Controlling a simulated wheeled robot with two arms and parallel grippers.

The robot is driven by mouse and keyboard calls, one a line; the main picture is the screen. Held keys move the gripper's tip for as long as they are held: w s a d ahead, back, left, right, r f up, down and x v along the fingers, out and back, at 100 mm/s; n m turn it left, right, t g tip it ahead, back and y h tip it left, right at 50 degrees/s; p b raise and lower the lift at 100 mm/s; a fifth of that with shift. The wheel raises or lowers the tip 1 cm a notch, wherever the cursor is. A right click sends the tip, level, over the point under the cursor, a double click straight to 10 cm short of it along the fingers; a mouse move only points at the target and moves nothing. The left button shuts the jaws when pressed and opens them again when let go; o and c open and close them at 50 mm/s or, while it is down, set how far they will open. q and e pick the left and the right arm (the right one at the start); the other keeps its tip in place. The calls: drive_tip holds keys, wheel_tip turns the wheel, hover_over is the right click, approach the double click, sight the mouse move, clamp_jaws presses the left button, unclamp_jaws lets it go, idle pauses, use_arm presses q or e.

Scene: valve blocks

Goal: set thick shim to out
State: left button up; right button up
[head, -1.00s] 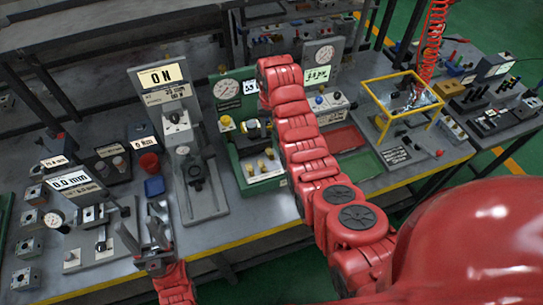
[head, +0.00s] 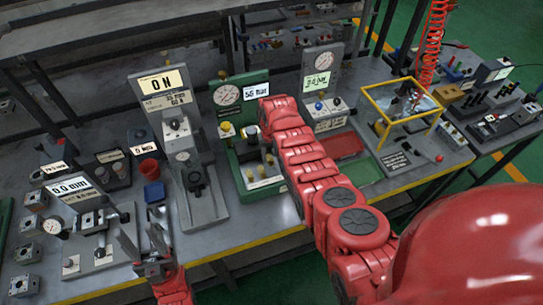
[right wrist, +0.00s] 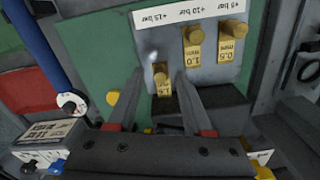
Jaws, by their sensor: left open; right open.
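The thick shim (right wrist: 162,82) is a small yellow tag with a round knob, under the "+15 bar" end of an upside-down label strip (right wrist: 190,13) in the right wrist view. It sits lower in the picture than the other two tags. My right gripper (right wrist: 157,88) is open, its fingers on either side of the thick shim; contact cannot be told. In the head view my right arm hides this gripper. The green shim station (head: 235,160) shows beside the arm. My left gripper (head: 142,248) is open and empty over the bench's front left.
The 1.0 shim (right wrist: 193,45) and 0.5 shim (right wrist: 230,42) hang beside the thick one. A blue tube (right wrist: 38,45) and small gauge (right wrist: 70,103) are at the left. A grey press stand (head: 195,185) stands left of the station in the head view.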

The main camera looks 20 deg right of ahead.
clamp_jaws()
idle(1.4)
